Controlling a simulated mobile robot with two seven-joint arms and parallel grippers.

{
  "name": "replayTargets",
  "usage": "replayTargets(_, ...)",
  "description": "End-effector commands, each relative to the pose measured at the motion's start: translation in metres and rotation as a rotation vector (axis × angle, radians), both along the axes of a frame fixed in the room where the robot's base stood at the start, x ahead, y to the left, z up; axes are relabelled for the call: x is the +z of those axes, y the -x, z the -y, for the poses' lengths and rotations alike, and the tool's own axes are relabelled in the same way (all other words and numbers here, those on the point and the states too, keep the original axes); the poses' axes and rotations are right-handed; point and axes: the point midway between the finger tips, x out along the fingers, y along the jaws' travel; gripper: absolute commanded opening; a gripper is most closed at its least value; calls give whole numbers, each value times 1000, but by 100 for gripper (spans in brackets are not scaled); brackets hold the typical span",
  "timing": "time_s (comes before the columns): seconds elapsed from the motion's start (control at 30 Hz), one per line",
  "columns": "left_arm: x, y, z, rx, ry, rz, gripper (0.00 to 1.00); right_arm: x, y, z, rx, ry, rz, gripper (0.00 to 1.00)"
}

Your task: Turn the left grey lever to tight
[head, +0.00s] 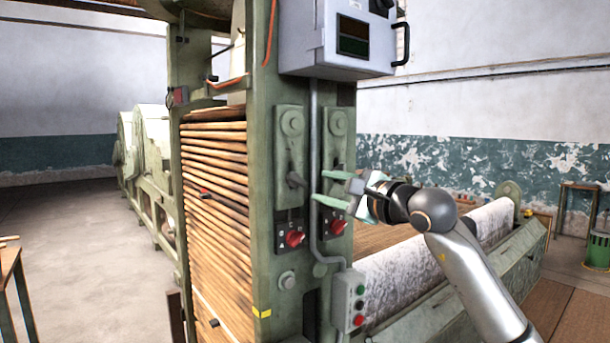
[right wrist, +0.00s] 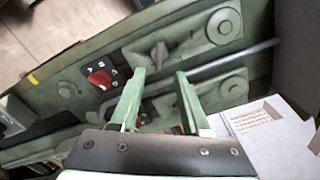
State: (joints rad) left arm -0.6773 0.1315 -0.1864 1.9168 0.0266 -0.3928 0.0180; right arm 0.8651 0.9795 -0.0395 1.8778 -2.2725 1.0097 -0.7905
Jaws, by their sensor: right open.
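The left grey lever (head: 295,181) sits on the left upright plate of the green machine post, below a round boss; it also shows in the right wrist view (right wrist: 160,54). The right plate (head: 338,124) stands beside it, its lower part partly hidden by my gripper. My right gripper (head: 320,186) is open and empty, its pale green fingers pointing left toward the lever, a little right of it. In the right wrist view the fingertips (right wrist: 160,75) lie just short of the lever, apart from it. My left gripper is out of view.
A grey conduit (head: 314,150) runs vertically between the two plates. Red rotary knobs (head: 294,239) sit below the levers. A grey control box (head: 335,35) juts out above, and a push-button box (head: 348,300) hangs below. A wide roller (head: 420,260) lies behind my arm.

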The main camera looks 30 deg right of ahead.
Motion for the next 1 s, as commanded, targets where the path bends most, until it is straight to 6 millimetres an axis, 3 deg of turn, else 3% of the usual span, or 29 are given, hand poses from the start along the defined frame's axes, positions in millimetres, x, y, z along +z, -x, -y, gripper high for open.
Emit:
replayTargets(0.03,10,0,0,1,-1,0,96,5,-12,-2,4,-7,-1,46)
replayTargets(0.2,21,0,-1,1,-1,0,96,4,-45,-4,4,-6,-1,46)
replayTargets(0.4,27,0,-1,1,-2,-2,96,2,-67,-6,3,-4,0,46)
replayTargets(0.8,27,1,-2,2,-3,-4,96,-1,-73,-6,2,-1,0,45)
replayTargets(1.0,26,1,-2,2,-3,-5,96,-1,-72,-6,2,-2,0,23)
